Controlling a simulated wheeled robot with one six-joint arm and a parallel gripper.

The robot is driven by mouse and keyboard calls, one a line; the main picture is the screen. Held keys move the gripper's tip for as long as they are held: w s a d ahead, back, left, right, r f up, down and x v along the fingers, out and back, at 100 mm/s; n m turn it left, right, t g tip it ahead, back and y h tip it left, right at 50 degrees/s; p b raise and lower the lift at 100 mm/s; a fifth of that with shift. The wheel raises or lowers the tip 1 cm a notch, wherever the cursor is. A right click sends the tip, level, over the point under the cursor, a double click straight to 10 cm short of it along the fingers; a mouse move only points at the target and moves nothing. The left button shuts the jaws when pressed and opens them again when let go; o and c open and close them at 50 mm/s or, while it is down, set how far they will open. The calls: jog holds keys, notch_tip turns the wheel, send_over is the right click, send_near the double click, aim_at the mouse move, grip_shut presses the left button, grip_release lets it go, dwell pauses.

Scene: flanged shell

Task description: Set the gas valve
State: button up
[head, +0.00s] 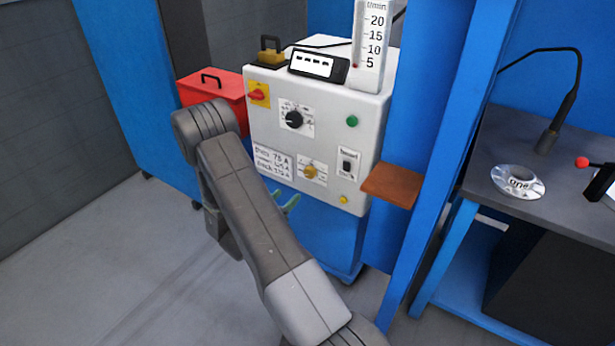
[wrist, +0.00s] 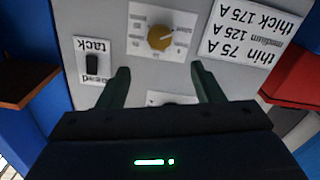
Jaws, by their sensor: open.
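The white machine panel (head: 330,140) carries several controls, and I cannot tell for certain which is the gas valve. A flow scale (head: 371,45) marked 5 to 20 stands on top, with a red mark near 5. A yellow knob (head: 310,171) sits low on the panel; it also shows upside down in the wrist view (wrist: 160,38). A black dial (head: 294,119) is higher up, and a green knob (head: 352,121) is to its right. My gripper (wrist: 158,80) is open and empty in front of the panel, below the yellow knob in the wrist view. In the head view my arm mostly hides it.
A black rocker switch (wrist: 92,64) and an amperage label (wrist: 255,38) flank the yellow knob. A red switch (head: 258,94) is at the panel's left. A red box (head: 212,86) stands left, a brown shelf (head: 391,186) juts out right, and a blue post (head: 440,150) stands beyond.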

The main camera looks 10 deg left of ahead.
aim_at(308, 174)
jog(key=x, duration=1.2)
jog(key=shift+p, duration=0.3)
jog(key=shift+f, duration=0.1)
jog(key=c, duration=1)
